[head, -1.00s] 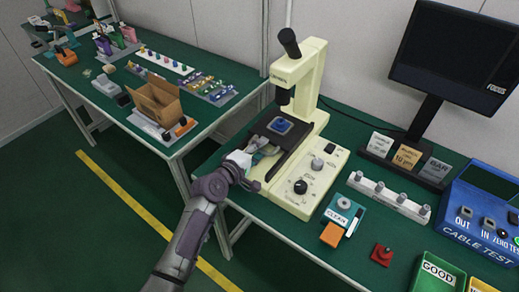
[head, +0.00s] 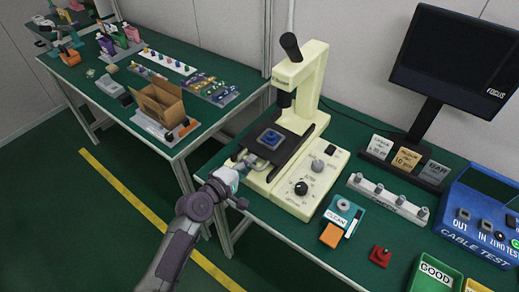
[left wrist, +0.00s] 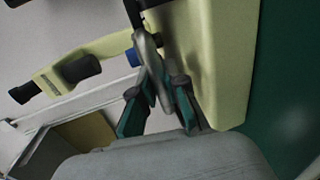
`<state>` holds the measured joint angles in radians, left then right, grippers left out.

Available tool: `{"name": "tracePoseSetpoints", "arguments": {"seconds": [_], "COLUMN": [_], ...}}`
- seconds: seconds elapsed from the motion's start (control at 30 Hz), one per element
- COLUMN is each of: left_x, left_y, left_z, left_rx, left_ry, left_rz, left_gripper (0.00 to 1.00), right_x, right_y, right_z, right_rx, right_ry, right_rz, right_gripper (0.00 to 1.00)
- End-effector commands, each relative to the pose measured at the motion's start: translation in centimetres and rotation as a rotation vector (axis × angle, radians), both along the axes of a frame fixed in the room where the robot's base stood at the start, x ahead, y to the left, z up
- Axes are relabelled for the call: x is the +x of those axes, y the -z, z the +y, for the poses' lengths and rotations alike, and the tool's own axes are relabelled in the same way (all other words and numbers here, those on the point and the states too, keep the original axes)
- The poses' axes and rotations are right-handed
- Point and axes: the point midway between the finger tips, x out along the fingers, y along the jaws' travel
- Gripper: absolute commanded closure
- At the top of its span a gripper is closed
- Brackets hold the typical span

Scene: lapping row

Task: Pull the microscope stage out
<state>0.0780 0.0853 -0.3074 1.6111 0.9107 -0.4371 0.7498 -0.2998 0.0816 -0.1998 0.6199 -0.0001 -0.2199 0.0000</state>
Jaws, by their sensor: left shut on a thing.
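The cream microscope (head: 309,76) stands on the green bench; its body also shows in the left wrist view (left wrist: 215,60). Its dark stage (head: 288,149) juts out over the left front of the base. A blue piece (head: 269,138) sits on the stage, below the objective. My left gripper (head: 242,166) is at the stage's front left end. In the left wrist view, the teal fingers (left wrist: 160,88) are shut on the grey metal handle (left wrist: 149,52) of the stage. The gripper partly hides the handle in the head view. My right gripper is not in view.
The CLEAN box (head: 343,214), an orange block (head: 331,236) and a red button (head: 381,256) lie right of the microscope. A monitor (head: 450,62) stands behind. Another bench with a cardboard box (head: 160,103) is at left. Open floor lies between arm and benches.

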Motion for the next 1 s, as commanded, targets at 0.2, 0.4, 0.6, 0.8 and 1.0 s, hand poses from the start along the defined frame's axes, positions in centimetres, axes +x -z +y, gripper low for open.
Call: {"name": "tracePoseSetpoints", "arguments": {"seconds": [0.2,0.4,0.6,0.8,1.0], "left_x": [-3.8,-4.5,-4.5,-4.5,-4.4], "left_y": [0.1,0.1,0.2,0.2,0.1], "left_z": [2.8,3.3,3.3,3.2,3.2], "left_rx": [0.005,0.003,0.004,0.003,0.002], "left_ry": [0.0,0.0,0.001,0.001,0.001], "left_rz": [0.003,0.002,0.004,0.003,0.001], "left_gripper": [1.0,1.0,1.0,0.61,0.61], "right_x": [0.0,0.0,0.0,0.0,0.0], "right_y": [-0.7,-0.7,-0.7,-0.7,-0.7], "right_z": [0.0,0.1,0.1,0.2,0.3], "right_rx": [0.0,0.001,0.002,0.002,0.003], "right_ry": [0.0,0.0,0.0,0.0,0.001], "right_rz": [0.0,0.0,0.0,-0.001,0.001], "right_gripper": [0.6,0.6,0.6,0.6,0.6]}}
